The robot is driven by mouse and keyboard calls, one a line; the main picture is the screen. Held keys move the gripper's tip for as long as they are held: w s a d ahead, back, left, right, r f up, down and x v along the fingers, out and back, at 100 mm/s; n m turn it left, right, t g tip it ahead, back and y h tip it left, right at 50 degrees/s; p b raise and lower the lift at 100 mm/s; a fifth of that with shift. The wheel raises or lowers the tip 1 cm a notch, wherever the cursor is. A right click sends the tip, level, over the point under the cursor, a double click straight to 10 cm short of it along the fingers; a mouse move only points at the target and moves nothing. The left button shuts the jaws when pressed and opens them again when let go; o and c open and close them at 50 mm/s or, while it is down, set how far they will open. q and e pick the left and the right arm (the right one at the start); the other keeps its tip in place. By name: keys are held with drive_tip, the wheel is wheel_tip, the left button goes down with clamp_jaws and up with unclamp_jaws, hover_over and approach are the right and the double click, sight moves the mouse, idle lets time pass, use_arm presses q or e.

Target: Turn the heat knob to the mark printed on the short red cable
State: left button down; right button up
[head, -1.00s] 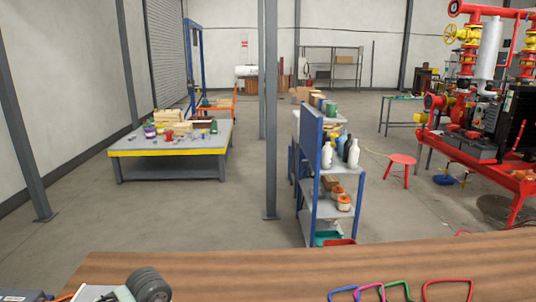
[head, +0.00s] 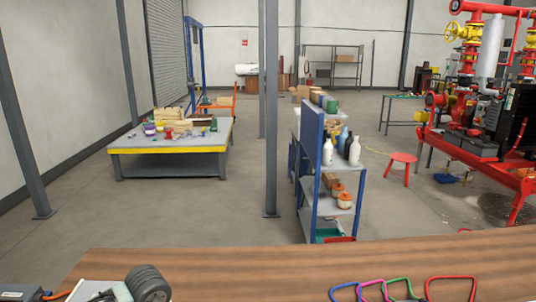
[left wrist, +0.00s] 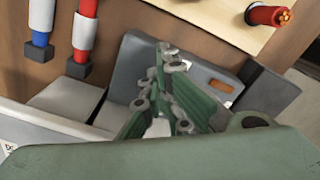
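In the left wrist view, my left gripper (left wrist: 171,57) has green fingers that converge until their tips meet, with nothing clear held between them. They are in front of a grey device (left wrist: 150,68) with an orange inset. A red cable (left wrist: 85,28) with a white band and black end is at upper left, beside a blue cable (left wrist: 41,16) with a white band. The heat knob cannot be made out, and no mark is readable. In the head view, a grey device with black rollers (head: 148,284) is at the bottom left. My right gripper is not in view.
A wooden bench (head: 240,270) spans the bottom of the head view; its middle is clear. Blue, magenta, green and red loops (head: 450,278) stand at its right. A thick red cable end with copper strands (left wrist: 270,15) is at upper right in the wrist view.

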use_arm(q)
drive_tip(key=shift+d+b, duration=0.25)
drive_tip(key=shift+b, duration=0.05)
drive_tip(key=shift+r, duration=0.2)
wheel_tip(320, 180, up, 6)
drive_tip(key=p, duration=0.3)
drive_tip(key=shift+w+d+f, duration=0.1)
drive_tip(key=shift+d, duration=0.05)
drive_tip(key=shift+w+p, duration=0.1)
drive_tip(key=shift+p, duration=0.2)
